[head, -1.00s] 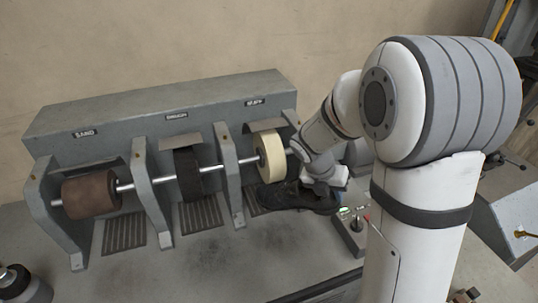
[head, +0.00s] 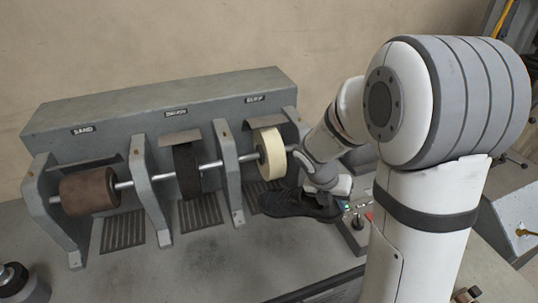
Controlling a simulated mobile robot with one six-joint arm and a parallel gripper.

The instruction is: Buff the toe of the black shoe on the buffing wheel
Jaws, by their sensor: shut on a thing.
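The black shoe (head: 297,205) is held just below and in front of the buffing wheel (head: 269,153), toe pointing left. The wheel is cream-coloured and sits at the right end of the machine's shaft under the label BUFF. The toe is close to the lower edge of the wheel; I cannot tell whether they touch. My gripper (head: 328,190) is shut on the shoe near its right end. The jaws and the part of the shoe they hold are mostly hidden by the wrist.
A brown sanding wheel (head: 89,192) and a dark brush wheel (head: 187,170) share the shaft (head: 222,163) to the left, between grey brackets. A control box (head: 352,233) with small lights and a lever stands right of the shoe. The bench front (head: 200,265) is clear.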

